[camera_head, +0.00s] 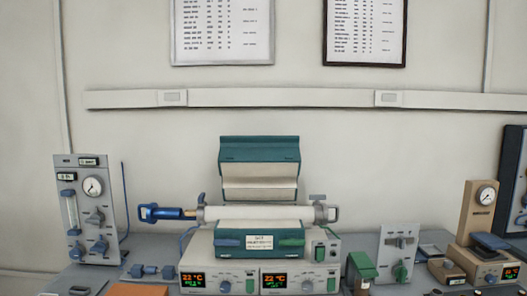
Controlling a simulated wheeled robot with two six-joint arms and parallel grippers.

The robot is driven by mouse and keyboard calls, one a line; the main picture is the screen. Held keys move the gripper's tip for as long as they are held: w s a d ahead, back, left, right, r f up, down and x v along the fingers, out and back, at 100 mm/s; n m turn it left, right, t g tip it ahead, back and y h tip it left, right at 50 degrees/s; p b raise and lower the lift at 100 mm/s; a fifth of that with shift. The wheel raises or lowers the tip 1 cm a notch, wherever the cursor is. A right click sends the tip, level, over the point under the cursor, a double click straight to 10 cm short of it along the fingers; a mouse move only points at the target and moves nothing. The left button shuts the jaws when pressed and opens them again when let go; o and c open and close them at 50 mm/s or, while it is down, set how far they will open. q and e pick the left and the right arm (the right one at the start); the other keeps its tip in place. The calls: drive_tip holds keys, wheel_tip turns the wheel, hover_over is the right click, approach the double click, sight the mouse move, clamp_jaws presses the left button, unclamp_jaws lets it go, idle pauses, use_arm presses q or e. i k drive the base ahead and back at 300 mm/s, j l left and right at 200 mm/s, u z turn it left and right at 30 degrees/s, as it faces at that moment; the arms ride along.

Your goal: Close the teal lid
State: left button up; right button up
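The teal lid (259,150) belongs to the tube furnace in the middle of the bench. It stands raised and open behind the white tube (262,213), with its pale inner lining facing me. The furnace's teal lower body (284,241) sits beneath the tube with a white label on its front. Neither of my grippers is in view.
A gauge panel with a flow tube (85,225) stands at the left of the bench. Right of the furnace are a grey valve panel (397,245) and a tan gauge unit (481,210). A blue-handled fitting (160,212) sticks out left of the tube.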

sight(251, 169)
drive_tip(key=i+l+u, duration=0.2)
drive_tip(key=i+l, duration=0.5)
drive_tip(key=i, duration=0.1)
